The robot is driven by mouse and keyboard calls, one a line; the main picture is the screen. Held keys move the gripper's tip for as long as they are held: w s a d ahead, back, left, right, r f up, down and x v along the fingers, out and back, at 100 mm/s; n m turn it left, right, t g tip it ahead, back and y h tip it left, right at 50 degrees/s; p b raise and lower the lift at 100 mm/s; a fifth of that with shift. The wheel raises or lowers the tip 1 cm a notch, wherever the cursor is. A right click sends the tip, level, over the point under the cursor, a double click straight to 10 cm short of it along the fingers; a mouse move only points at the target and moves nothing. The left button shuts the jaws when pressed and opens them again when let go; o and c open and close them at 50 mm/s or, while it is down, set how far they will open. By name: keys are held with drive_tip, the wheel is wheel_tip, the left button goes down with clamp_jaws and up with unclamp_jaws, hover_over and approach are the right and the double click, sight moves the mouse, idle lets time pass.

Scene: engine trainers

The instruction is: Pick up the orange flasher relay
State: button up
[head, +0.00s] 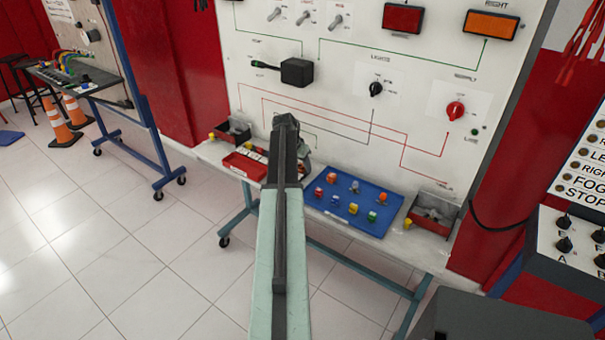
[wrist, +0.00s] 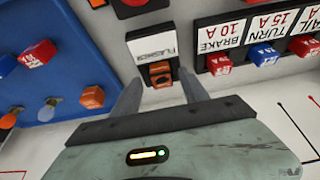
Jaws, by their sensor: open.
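An orange block, which looks like the flasher relay (wrist: 161,79), sits in a dark socket under a white label (wrist: 152,47) reading FLASHER, upside down in the wrist view. My gripper (wrist: 158,84) is open. Its two grey fingers stand apart on either side of the relay, and I see no clear contact. In the head view my arm hides the socket and most of my gripper. Other orange pieces lie on the blue tray (head: 352,208), which also shows in the wrist view (wrist: 70,60).
Red and blue fuses (wrist: 218,65) sit under BRAKE, TURN and TAIL labels close to the right finger. Loose coloured pieces lie on the tray at left in the wrist view. A red bin (head: 430,224) stands at the bench's right end. A white panel (head: 300,95) rises behind.

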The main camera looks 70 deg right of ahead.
sight(301, 166)
drive_tip(key=shift+r, duration=0.1)
clamp_jaws()
wheel_tip(301, 166, up, 16)
drive_tip(key=p, duration=1.6)
